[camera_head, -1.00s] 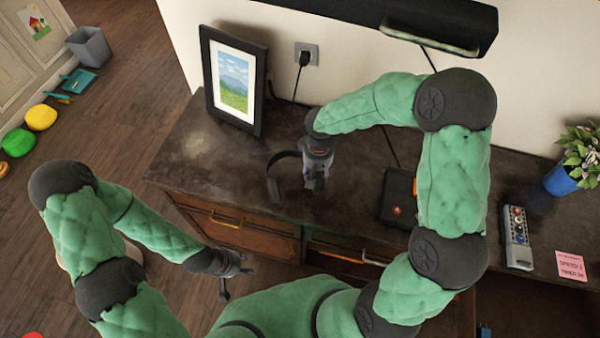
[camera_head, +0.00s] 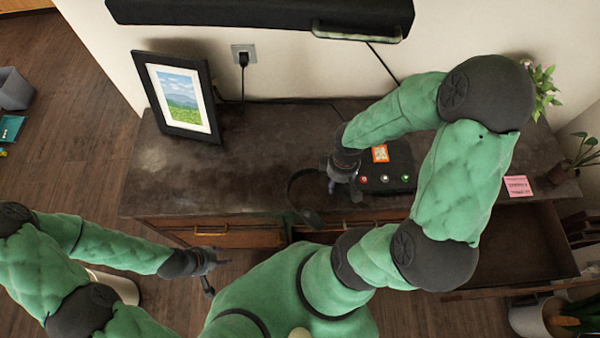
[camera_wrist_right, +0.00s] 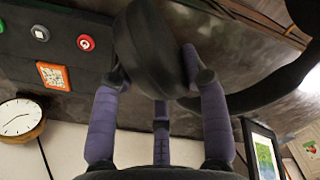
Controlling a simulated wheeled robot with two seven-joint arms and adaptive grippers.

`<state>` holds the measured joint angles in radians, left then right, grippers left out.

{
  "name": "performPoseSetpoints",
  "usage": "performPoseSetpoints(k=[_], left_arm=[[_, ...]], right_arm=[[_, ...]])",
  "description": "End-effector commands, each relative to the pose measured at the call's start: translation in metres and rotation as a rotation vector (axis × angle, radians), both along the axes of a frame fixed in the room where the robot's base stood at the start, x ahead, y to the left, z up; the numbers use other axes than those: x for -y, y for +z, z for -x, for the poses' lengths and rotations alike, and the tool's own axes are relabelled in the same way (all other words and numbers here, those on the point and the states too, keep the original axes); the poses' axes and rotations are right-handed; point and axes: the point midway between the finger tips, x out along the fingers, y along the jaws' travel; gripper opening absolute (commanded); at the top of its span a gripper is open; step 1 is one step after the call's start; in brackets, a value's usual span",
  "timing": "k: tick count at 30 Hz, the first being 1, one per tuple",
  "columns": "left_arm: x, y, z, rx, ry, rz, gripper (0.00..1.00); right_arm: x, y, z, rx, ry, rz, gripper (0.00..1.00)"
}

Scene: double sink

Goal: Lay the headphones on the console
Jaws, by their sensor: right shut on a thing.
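My right gripper (camera_head: 338,180) is shut on the black headphones (camera_head: 294,188). In the right wrist view, an ear cup (camera_wrist_right: 148,48) is between its fingers and the headband (camera_wrist_right: 265,92) curves off to the right. The headphones hang near the front edge of the dark console table (camera_head: 235,170); whether they touch it I cannot tell. A black box (camera_head: 400,168) with coloured buttons and an orange label lies on the tabletop just right of the gripper; it also shows in the right wrist view (camera_wrist_right: 60,40). My left gripper (camera_head: 212,272) is open and empty before the drawers.
A framed picture (camera_head: 178,97) stands at the back left of the tabletop. A pink note (camera_head: 518,186) lies at the right. A drawer (camera_head: 515,245) stands open at the right front. A cable runs from the wall socket (camera_head: 245,54). The left tabletop is clear.

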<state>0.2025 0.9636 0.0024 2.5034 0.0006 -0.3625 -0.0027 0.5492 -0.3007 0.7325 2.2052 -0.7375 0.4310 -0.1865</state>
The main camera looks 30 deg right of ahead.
Motion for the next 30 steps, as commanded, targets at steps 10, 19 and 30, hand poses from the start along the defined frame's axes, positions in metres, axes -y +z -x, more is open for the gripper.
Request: performPoseSetpoints(k=[10, 19, 30], left_arm=[[0.000, -0.013, 0.000, 0.000, 0.000, 0.000, 0.40], [0.000, -0.025, 0.000, 0.000, 0.000, 0.000, 0.40], [0.000, -0.030, 0.000, 0.000, 0.000, 0.000, 0.40]], right_arm=[[0.001, -0.033, -0.070, -0.001, 0.003, -0.001, 0.04], [0.002, -0.078, -0.112, -0.001, 0.001, -0.001, 0.04], [0.002, -0.098, -0.129, -0.001, 0.000, 0.000, 0.04]])
